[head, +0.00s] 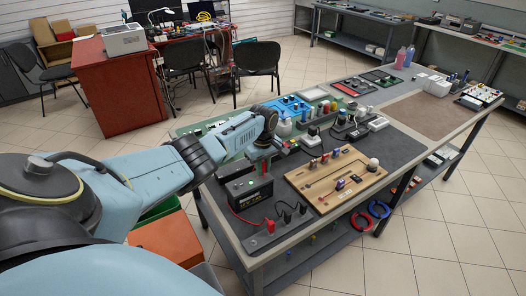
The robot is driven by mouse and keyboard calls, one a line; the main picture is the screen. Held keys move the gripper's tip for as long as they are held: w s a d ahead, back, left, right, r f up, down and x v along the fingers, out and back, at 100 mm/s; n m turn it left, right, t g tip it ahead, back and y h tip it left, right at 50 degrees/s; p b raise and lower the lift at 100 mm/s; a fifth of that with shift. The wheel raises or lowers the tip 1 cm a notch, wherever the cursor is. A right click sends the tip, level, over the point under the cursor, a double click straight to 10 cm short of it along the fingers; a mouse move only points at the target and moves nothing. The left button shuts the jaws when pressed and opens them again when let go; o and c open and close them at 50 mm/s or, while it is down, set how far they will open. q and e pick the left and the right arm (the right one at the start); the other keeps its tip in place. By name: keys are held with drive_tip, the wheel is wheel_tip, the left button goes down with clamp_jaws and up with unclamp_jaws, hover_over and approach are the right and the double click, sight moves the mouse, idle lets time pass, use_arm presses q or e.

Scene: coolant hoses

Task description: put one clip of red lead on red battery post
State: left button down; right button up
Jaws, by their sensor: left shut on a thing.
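The black battery (250,192) stands on the dark mat at the near left of the bench. My left gripper (263,153) points down just above the battery's far right top edge. It is shut on a small red piece (264,164), which looks like a clip of the red lead. Whether this clip touches the red post cannot be told; the post is not distinct here. The red lead's cable (241,217) curves along the battery's front left. The other red clip (270,226) is on the mat near the front edge. My right gripper is out of view.
Black clips (287,215) lie right of the red one. A wooden board (328,180) with small parts lies right of the battery. Bottles (284,127) and other tools crowd behind. A brown mat (430,114) farther right is mostly clear.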

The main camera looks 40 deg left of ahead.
use_arm(q)
drive_tip(key=shift+f, duration=0.25)
idle(0.5)
drive_tip(key=c, duration=0.9)
unclamp_jaws()
drive_tip(key=shift+c, duration=0.2)
drive_tip(key=shift+r, duration=0.1)
wheel_tip(320, 180, up, 9)
drive_tip(key=p, duration=1)
